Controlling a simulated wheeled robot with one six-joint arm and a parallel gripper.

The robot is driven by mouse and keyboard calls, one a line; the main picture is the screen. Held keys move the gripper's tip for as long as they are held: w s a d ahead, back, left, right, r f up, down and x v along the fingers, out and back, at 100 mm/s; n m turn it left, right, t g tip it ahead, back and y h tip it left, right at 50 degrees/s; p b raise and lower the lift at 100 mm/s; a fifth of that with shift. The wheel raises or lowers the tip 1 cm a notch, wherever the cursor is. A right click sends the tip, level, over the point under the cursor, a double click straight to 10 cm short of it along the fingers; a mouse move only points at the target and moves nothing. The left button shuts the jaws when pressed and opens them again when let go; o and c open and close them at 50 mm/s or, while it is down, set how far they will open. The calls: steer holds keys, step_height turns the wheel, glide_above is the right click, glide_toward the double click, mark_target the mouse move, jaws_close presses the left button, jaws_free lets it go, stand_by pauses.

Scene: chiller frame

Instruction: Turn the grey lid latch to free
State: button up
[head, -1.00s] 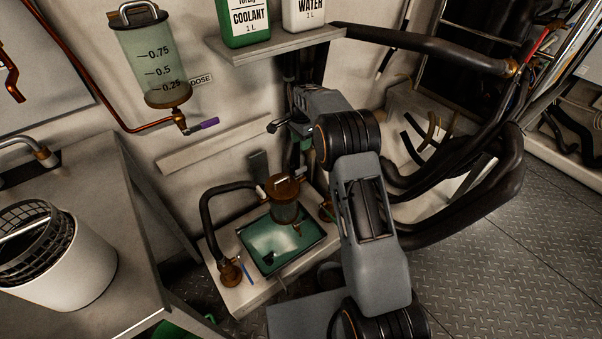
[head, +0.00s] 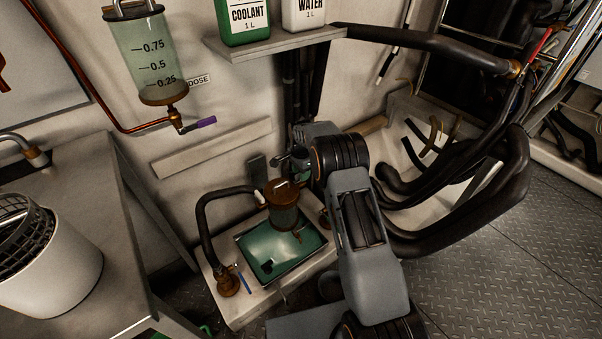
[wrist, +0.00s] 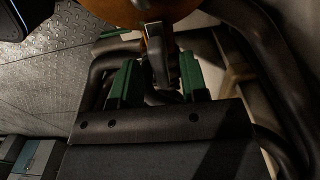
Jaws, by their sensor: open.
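In the wrist view a grey latch (wrist: 157,62) hangs from the edge of a brown-orange lidded housing (wrist: 150,10). My gripper (wrist: 158,82) is open, with one green finger on each side of the latch. Gaps show between the latch and both fingers; how deep it sits between them I cannot tell. In the head view the brown lidded canister (head: 284,208) stands over a green-filled tray. My gripper (head: 299,165) is just behind and right of its lid, partly hidden by my wrist, and the latch cannot be made out there.
The tray (head: 262,281) sits on a pale base with a black hose (head: 205,215) at its left. Thick black hoses (head: 450,235) crowd the right. A shelf (head: 275,45) with bottles is above. A bench with a white bucket (head: 45,265) stands left.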

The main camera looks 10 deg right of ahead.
jaws_close()
stand_by(0.4)
steer(key=shift+n, duration=0.3)
steer(key=n+p, duration=0.1)
steer(key=n, duration=0.1)
steer(key=shift+r+n, duration=0.1)
steer(key=shift+n, duration=0.3)
steer(key=n+p, duration=0.1)
steer(key=n, duration=0.4)
steer(key=shift+p, duration=0.4)
steer(key=n, duration=0.5)
steer(key=shift+n+p, duration=0.4)
steer(key=shift+n, duration=1.9)
